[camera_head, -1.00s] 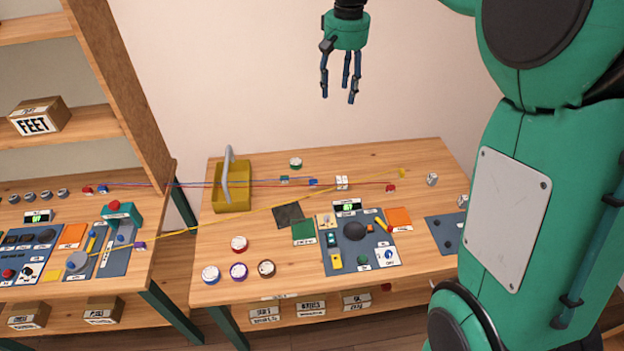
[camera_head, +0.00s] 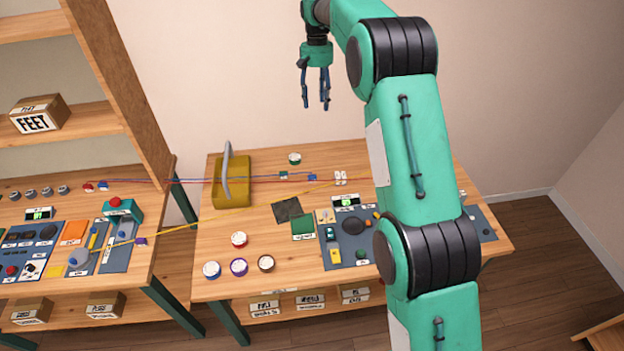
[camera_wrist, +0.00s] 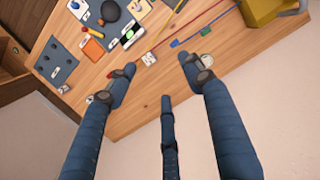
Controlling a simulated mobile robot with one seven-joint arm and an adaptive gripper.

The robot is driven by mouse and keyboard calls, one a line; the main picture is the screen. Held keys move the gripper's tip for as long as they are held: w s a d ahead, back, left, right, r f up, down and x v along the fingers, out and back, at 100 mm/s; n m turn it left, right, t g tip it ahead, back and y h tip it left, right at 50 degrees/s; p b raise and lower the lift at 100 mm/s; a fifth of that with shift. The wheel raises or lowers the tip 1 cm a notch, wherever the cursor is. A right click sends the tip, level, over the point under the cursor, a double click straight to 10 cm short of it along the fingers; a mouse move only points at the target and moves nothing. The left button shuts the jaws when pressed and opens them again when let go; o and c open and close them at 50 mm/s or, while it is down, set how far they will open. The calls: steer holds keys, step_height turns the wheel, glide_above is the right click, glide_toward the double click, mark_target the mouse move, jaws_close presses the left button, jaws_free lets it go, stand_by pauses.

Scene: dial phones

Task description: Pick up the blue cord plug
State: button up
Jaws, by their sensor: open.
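The blue cord plug (camera_head: 312,177) lies on the right wooden table (camera_head: 216,291), toward its back edge, at the end of a thin blue cord running left to the other table. It also shows in the wrist view as a small blue block (camera_wrist: 175,43) beyond the fingertips. Another small blue plug (camera_head: 104,185) lies on the left table. My gripper (camera_head: 316,104) is open and empty, high above the back of the right table, fingers pointing down. In the wrist view its fingers (camera_wrist: 160,72) are spread, with nothing between them.
A yellow container with a grey handle (camera_head: 232,187) stands left of the plug. White blocks (camera_head: 340,177) and a green piece (camera_head: 284,175) lie beside it. Red and yellow cords cross nearby. My arm hides the table's right part.

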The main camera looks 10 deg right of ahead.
steer(key=w+a+f+g, duration=0.1)
steer(key=w+f, duration=0.2)
steer(key=f, duration=0.9)
steer(key=w+a+f+g+p, duration=0.1)
steer(key=w+f, duration=0.2)
steer(key=f, duration=1)
steer(key=shift+w+a+g, duration=0.15)
steer(key=shift+a+g, duration=0.05)
steer(key=shift+g, duration=0.2)
steer(key=shift+f, duration=0.1)
glide_above(312, 175)
steer(key=w, duration=0.2)
steer(key=shift+w+a+f, duration=0.1)
steer(key=shift+w+f, duration=0.05)
steer(key=shift+f, duration=3.7)
steer(key=shift+f, duration=0.1)
steer(key=shift+p+x, duration=0.3)
steer(key=shift+x, duration=2.25)
